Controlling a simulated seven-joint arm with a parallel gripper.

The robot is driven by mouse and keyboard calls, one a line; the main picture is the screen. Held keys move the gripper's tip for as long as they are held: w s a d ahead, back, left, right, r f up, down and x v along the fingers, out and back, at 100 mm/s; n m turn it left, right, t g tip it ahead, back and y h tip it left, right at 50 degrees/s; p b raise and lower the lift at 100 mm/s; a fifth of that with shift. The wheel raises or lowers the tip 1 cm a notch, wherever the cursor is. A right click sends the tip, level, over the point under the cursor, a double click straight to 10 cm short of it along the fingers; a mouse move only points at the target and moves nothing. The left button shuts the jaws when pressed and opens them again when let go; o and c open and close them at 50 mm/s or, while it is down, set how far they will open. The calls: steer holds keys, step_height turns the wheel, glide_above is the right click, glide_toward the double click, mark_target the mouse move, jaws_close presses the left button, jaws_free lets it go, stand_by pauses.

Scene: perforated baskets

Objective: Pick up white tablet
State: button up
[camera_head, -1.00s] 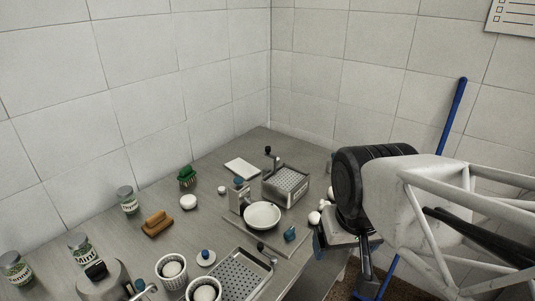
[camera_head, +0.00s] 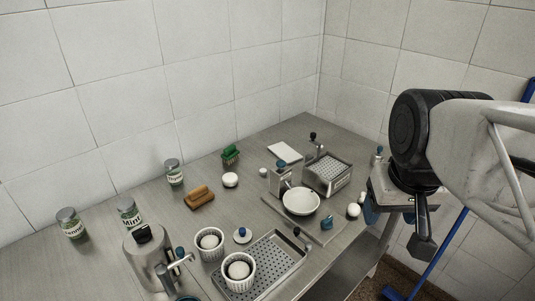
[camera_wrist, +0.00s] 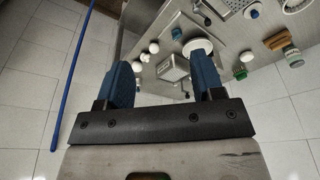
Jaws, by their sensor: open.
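The white tablet (camera_head: 284,151) is a flat pale rectangle lying on the metal table, behind and left of a perforated metal basket (camera_head: 327,175) in the head view. In the wrist view I cannot make the tablet out; a finger may hide it. My gripper (camera_wrist: 158,58) has two blue fingers spread wide, with nothing held between them. In the head view my gripper hangs past the right edge of the table, well to the right of the tablet and apart from it. The basket also shows between the fingers in the wrist view (camera_wrist: 174,68).
A white bowl (camera_head: 301,201), a grey dispenser (camera_head: 280,182) and white balls (camera_head: 353,210) stand near the basket. A green brush (camera_head: 230,155), brown brush (camera_head: 199,197), jars and ramekins (camera_head: 239,275) fill the left side. Tiled walls close off the back.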

steer(key=w+a+r+n, duration=0.2)
steer(key=w, duration=0.4)
steer(key=w+a+r+n, duration=0.1)
steer(key=w+r+n, duration=0.15)
steer(key=w, duration=0.35)
steer(key=n+g+y, duration=0.1)
steer(key=n+g, duration=0.2)
steer(key=n, duration=1)
glide_above(263, 170)
steer(key=d, duration=0.1)
step_height(263, 170, down, 28)
steer(key=shift+d+r, duration=0.15)
steer(key=shift+r, duration=0.05)
steer(key=shift+f, duration=1.3)
steer(key=shift+a+f, duration=0.25)
steer(key=shift+f, duration=1.05)
steer(key=shift+a+f, duration=0.25)
steer(key=shift+f, duration=1)
